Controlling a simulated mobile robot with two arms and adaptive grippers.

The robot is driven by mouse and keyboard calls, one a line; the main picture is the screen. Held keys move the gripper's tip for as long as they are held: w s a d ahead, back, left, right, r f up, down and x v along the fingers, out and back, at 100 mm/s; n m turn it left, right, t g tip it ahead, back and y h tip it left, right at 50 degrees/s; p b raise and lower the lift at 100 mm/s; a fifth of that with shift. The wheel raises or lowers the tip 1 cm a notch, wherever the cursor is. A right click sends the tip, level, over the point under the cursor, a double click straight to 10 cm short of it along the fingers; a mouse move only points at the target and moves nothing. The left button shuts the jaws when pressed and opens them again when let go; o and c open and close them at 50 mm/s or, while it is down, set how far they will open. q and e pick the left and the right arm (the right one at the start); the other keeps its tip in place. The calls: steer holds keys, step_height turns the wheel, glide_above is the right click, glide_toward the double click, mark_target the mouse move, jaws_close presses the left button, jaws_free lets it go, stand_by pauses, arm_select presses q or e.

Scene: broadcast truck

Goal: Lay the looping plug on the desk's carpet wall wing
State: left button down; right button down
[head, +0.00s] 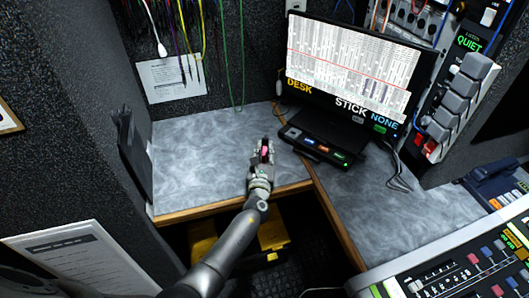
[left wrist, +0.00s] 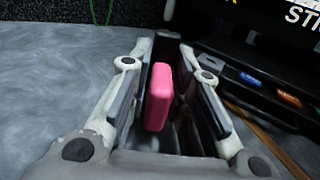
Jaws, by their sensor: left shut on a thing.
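The pink looping plug (left wrist: 159,97) is a small block held upright between the finger pads of my left gripper (left wrist: 163,85). In the head view the pink plug (head: 265,152) is a small spot between the fingertips of the left gripper (head: 266,148). The gripper is over the right part of the desk's carpet wall wing (head: 200,155), a grey marbled top with a wooden edge. I cannot tell how high the plug is above that top. My right gripper is not in view.
A black button panel (head: 315,143) and a monitor (head: 345,72) stand right of the gripper. A dark upright piece (head: 136,155) is at the wing's left end. Cables (head: 240,60) hang at the back wall. The wing's left and middle are clear.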

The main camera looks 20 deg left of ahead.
arm_select(q)
steer(key=c, duration=1.8)
jaws_free()
steer(key=shift+f, duration=0.15)
steer(key=o, duration=0.5)
steer(key=shift+r, duration=0.3)
steer(key=p+v, duration=0.1)
steer(key=v, duration=1.1)
steer(key=shift+f, duration=0.1)
